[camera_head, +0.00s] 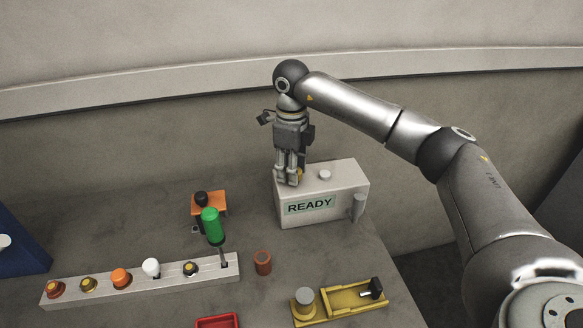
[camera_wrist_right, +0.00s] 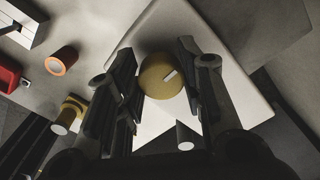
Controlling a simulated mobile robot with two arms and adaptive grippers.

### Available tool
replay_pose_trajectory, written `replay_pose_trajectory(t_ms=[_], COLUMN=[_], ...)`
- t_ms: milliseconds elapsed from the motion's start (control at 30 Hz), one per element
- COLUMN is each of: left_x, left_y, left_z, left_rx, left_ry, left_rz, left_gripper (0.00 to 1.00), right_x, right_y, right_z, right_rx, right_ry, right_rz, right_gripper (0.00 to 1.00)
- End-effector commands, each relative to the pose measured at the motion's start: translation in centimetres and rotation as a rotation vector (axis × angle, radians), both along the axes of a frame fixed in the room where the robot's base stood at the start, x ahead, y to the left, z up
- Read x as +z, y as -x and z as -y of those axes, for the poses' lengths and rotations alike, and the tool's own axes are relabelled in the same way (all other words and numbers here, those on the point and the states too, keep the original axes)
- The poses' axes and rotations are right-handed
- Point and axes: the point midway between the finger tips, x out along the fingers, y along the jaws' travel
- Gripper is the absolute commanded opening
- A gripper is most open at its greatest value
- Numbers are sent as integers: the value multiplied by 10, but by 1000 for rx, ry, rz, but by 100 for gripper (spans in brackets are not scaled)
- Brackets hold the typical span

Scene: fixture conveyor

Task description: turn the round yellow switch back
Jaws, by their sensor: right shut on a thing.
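The round yellow switch (camera_head: 301,173) is on top of the white box (camera_head: 349,183) with the READY label, mostly hidden by my right gripper in the head view. In the wrist view the switch (camera_wrist_right: 158,80) shows as a round yellow knob with a short white mark on its right side. My right gripper (camera_head: 288,180) comes down on the box from above. Its fingers (camera_wrist_right: 158,62) are on both sides of the switch, shut on it. My left gripper is not in view.
A white knob (camera_head: 324,175) is on the box top and a grey handle (camera_head: 357,208) at its right end. A yellow fixture (camera_head: 340,299) and brown cylinder (camera_head: 263,263) stand in front.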

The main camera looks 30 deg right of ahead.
Motion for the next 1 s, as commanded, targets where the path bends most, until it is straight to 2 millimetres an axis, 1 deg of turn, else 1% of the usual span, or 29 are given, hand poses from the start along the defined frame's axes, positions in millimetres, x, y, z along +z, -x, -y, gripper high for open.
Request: replay_pose_trajectory(t_ms=[167, 200, 333, 367, 633, 733, 867, 1000], left_x=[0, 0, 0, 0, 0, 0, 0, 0], left_y=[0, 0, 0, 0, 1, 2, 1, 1], left_z=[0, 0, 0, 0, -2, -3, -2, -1], left_rx=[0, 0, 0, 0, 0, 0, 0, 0], left_ry=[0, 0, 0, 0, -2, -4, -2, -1], left_rz=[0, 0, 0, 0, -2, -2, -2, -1], left_gripper=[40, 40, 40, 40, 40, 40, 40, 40], right_x=[1, 1, 1, 1, 1, 5, 23, 53], right_y=[-1, -1, -1, -1, 0, -1, -1, -1], right_z=[0, 0, 0, 0, 0, 0, 0, -1], right_rx=[1, 1, 0, 0, -1, -1, -1, 0], right_ry=[0, 0, 0, 0, 0, 0, 0, -1], right_rz=[4, 4, 3, 3, 1, 3, 6, 7], right_gripper=[12, 38, 55, 57, 57, 57, 57, 57])
